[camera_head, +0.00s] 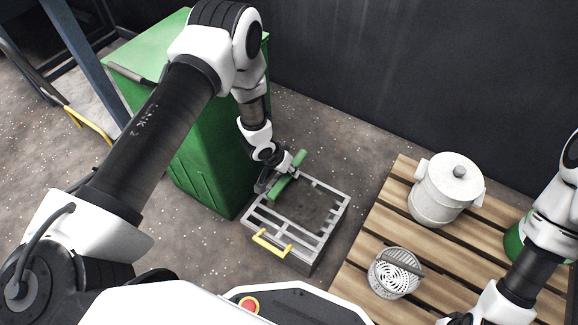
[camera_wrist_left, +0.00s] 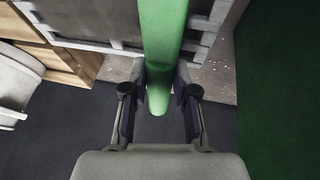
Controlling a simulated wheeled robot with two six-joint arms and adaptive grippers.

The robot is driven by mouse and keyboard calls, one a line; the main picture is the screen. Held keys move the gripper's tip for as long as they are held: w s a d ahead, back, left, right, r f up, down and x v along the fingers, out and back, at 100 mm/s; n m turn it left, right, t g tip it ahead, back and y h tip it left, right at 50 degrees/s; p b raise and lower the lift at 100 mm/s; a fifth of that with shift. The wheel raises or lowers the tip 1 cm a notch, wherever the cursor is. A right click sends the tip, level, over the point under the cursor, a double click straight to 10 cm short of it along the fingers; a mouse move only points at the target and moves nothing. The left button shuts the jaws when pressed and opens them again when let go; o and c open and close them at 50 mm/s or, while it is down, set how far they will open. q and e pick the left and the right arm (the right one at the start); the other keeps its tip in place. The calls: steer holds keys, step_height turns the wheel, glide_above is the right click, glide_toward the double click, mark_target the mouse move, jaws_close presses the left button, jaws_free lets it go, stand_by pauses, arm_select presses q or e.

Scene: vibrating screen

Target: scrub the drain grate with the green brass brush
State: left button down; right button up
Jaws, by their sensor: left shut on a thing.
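The green brush (camera_head: 287,176) is held by its handle in my left gripper (camera_head: 270,183). In the left wrist view the handle (camera_wrist_left: 163,45) runs between the two closed fingers (camera_wrist_left: 160,82) and away past the top edge. Its bristles are hidden. The drain grate (camera_head: 270,223) is a grey metal frame with bars and a dark, dirty middle, low beside the green cabinet. The brush is over its far left part; I cannot tell whether they touch. The grate also shows in the left wrist view (camera_wrist_left: 75,43). My right arm leaves the head view at the bottom right, its gripper out of frame.
The tall green cabinet (camera_head: 207,150) stands close left of the grate. A yellow handle (camera_head: 271,243) is on the grate's near side. On the right, a wooden pallet (camera_head: 355,262) holds a white lidded pot (camera_head: 440,200) and a perforated basket (camera_head: 388,279). A dark wall is behind.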

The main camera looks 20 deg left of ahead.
arm_select(q)
steer(key=shift+f+b, duration=0.35)
steer(key=shift+f, duration=0.45)
stand_by(0.4)
steer(key=c, duration=1.2)
jaws_free()
steer(key=shift+r+p, duration=0.35)
steer(key=shift+p, duration=0.15)
jaws_close()
